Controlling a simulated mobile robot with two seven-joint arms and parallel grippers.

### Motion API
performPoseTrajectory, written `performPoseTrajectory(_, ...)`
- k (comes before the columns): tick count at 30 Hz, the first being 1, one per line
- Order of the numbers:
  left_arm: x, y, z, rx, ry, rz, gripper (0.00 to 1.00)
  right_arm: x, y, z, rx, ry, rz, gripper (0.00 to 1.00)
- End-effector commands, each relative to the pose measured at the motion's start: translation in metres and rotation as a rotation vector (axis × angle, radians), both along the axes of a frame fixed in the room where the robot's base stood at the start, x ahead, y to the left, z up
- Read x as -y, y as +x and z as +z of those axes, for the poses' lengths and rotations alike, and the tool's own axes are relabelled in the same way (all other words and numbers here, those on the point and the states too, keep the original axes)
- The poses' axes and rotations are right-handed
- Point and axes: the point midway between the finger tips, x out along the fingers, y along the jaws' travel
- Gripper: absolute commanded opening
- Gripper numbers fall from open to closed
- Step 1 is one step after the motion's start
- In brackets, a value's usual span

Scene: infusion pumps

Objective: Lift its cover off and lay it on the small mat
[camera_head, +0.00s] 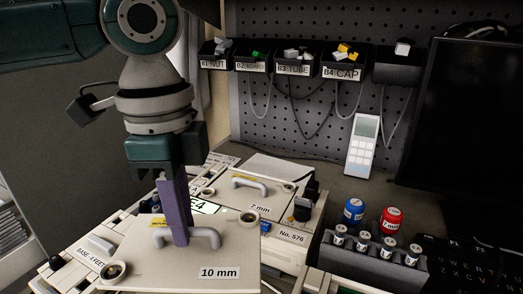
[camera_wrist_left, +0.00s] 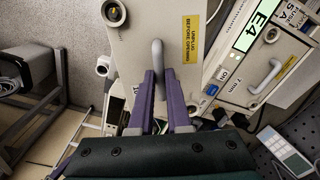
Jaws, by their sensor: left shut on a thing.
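My left gripper (camera_head: 182,240) is shut on the grey handle (camera_head: 207,238) of a pale flat cover (camera_head: 175,270) labelled "10 mm". In the left wrist view, the purple fingers (camera_wrist_left: 158,100) stand on either side of this handle (camera_wrist_left: 157,60). The cover (camera_wrist_left: 145,25) carries a yellow "UNPLUG BEFORE OPENING" label there. In the head view it hides much of what lies beneath; I cannot tell its height above that. I cannot make out the small mat. My right gripper is not in view.
To the right are a blue can (camera_head: 354,211), a red can (camera_head: 390,221), a dark rack (camera_head: 350,262) of small cylinders, and a keyboard (camera_head: 475,265). Labelled bins (camera_head: 292,65) hang behind.

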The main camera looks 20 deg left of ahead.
Motion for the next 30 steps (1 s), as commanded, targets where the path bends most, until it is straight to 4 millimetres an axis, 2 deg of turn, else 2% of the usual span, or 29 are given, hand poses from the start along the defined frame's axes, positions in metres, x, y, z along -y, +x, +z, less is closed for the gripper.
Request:
performPoseTrajectory(1,-0.004,-0.002,-0.026,-0.004,0.002,-0.081,0.00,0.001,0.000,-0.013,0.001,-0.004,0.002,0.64)
performPoseTrajectory(3,-0.010,-0.004,-0.046,-0.001,0.006,-0.193,0.00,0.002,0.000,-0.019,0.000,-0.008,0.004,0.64)
performPoseTrajectory(7,-0.017,-0.006,-0.070,0.002,0.011,-0.343,0.00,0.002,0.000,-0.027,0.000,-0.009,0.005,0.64)
performPoseTrajectory(14,-0.021,-0.008,-0.089,0.006,0.016,-0.437,0.00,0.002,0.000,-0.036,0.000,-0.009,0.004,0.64)
performPoseTrajectory(20,-0.022,-0.008,-0.107,0.007,0.017,-0.438,0.00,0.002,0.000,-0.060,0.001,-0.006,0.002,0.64)
performPoseTrajectory(25,-0.021,-0.009,-0.120,0.003,0.015,-0.436,0.00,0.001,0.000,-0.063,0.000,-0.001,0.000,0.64)
performPoseTrajectory(30,-0.021,-0.008,-0.121,0.006,0.015,-0.435,0.00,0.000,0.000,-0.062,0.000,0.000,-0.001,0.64)
